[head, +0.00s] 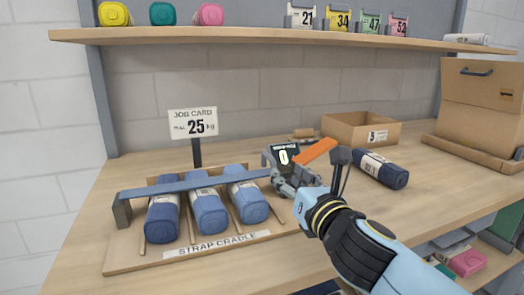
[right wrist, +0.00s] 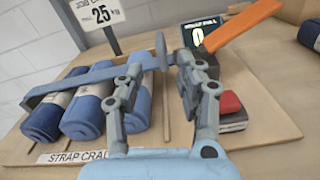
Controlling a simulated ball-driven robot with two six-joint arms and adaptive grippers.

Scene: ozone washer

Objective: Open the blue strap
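A blue bar-like strap (head: 165,187) lies across several blue rolls in the strap cradle (head: 125,262); its left end sits on a dark bracket. My right gripper (head: 277,168) is at the strap's right end. In the right wrist view its two fingers (right wrist: 158,68) stand apart, with a gap between them and nothing clearly gripped. I cannot tell whether they touch the strap. My left gripper is out of view.
A strap pull gauge (right wrist: 198,32) reading 0, with an orange lever (head: 318,150), stands just behind my right gripper. A navy roll (head: 380,170) and an open cardboard box (head: 345,130) are to the right. A job card sign (head: 193,124) stands behind the cradle.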

